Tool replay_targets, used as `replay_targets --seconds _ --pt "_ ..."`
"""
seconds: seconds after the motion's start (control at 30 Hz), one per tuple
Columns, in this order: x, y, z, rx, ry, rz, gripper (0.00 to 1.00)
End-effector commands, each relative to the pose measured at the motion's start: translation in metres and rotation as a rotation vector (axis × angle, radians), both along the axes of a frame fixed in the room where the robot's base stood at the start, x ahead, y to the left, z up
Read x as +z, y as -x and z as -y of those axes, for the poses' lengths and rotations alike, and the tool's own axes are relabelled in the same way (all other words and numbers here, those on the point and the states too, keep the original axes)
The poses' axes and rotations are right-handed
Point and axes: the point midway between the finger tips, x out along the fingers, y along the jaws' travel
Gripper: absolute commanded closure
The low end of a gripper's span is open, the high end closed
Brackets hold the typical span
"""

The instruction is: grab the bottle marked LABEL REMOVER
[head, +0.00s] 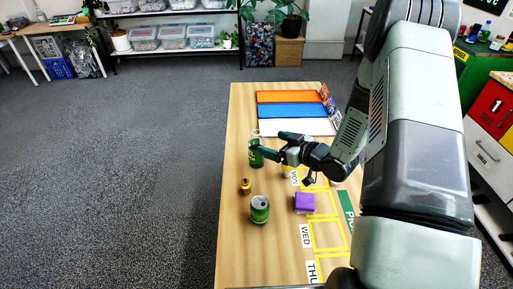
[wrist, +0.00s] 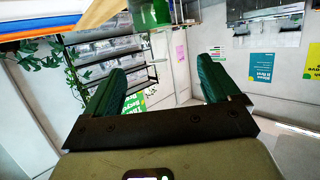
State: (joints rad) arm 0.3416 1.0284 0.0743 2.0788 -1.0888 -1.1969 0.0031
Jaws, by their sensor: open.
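My gripper (head: 273,145) is over the far half of the table with its green fingers pointing left. It is open; in the wrist view the fingers (wrist: 160,82) stand wide apart with nothing held between them. A green container (head: 256,156) stands just left of the fingertips, partly covered by them; I cannot tell if they touch. A small amber bottle (head: 245,186) with a dark top stands nearer on the left. A green can (head: 259,210) with a silver top stands in front of it. No LABEL REMOVER marking can be read, so I cannot tell which is that bottle.
The wooden table (head: 235,240) has yellow taped boxes with day names. A purple block (head: 305,202) sits by them. Orange, blue and white panels (head: 292,111) lie at the far end. My arm covers the right side. The left front of the table is clear.

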Motion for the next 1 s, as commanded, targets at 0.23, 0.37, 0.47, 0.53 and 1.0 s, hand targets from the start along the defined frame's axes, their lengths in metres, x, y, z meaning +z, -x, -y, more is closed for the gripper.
replay_targets --seconds 0.23,0.37,0.47,0.53,1.0 --pt "-0.029 -0.008 -0.008 0.004 0.001 0.003 0.11" --pt "-0.035 -0.023 -0.023 0.005 0.0 0.003 0.11" --pt "-0.039 -0.032 -0.032 0.004 0.0 0.003 0.11" --pt "-0.041 -0.037 -0.036 0.004 0.0 0.003 0.11" --pt "-0.061 -0.075 -0.066 0.003 0.0 0.002 0.11"
